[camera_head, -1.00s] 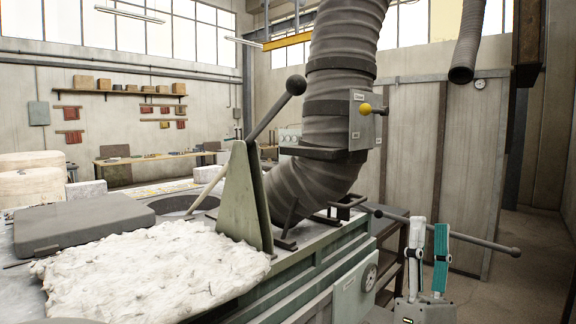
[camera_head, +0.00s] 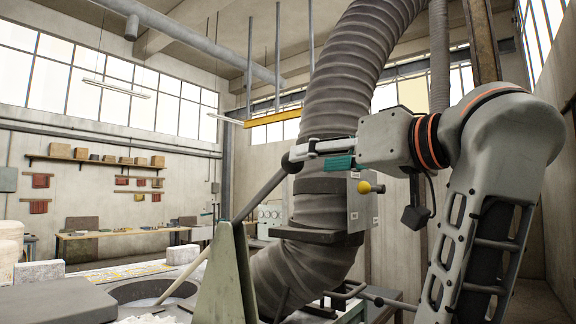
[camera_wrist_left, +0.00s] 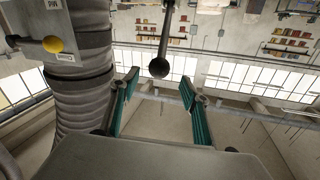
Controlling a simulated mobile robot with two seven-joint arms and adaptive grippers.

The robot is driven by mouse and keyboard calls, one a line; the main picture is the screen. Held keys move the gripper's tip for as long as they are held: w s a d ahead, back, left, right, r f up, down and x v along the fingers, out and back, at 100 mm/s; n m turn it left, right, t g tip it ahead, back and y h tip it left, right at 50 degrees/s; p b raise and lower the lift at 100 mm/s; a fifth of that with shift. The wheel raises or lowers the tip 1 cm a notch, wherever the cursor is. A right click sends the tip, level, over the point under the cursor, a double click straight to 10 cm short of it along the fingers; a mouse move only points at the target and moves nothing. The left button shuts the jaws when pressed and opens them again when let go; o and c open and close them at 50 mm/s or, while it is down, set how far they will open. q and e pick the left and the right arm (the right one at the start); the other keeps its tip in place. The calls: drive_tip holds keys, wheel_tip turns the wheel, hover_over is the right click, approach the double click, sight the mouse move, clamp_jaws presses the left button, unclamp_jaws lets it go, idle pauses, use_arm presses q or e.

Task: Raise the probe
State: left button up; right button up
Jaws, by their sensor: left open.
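The probe is a long rod. Its pale lower end (camera_head: 185,277) slants down into the round dark opening (camera_head: 150,291), where its tip is hidden. Its dark upper part (camera_head: 262,192) rises past the green upright bracket (camera_head: 230,275) to a dark ball (camera_head: 291,163). My left gripper (camera_head: 296,161) is at this ball, open, with its arm reaching in from the right. In the left wrist view, the ball (camera_wrist_left: 159,68) lies between the two teal-padded fingers of the open gripper (camera_wrist_left: 160,84); I cannot tell whether they touch it. My right gripper is not in view.
A thick ribbed duct (camera_head: 345,90) stands close behind the gripper. A grey box (camera_head: 358,205) with a yellow knob (camera_head: 364,187) sits on it, just below my arm. A grey slab (camera_head: 55,302) lies at lower left. A workbench (camera_head: 125,236) stands at the back.

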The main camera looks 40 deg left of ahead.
use_arm(q)
drive_tip(key=shift+w+a+p, duration=0.15)
drive_tip(key=shift+w+a, duration=0.05)
drive_tip(key=shift+a, duration=1.05)
drive_tip(key=shift+w+a+p, duration=0.15)
drive_tip(key=shift+w+a, duration=0.1)
drive_tip(key=shift+a, duration=1.05)
drive_tip(key=shift+w+a+p, duration=0.15)
drive_tip(key=shift+w+a, duration=0.05)
drive_tip(key=shift+a, duration=1.05)
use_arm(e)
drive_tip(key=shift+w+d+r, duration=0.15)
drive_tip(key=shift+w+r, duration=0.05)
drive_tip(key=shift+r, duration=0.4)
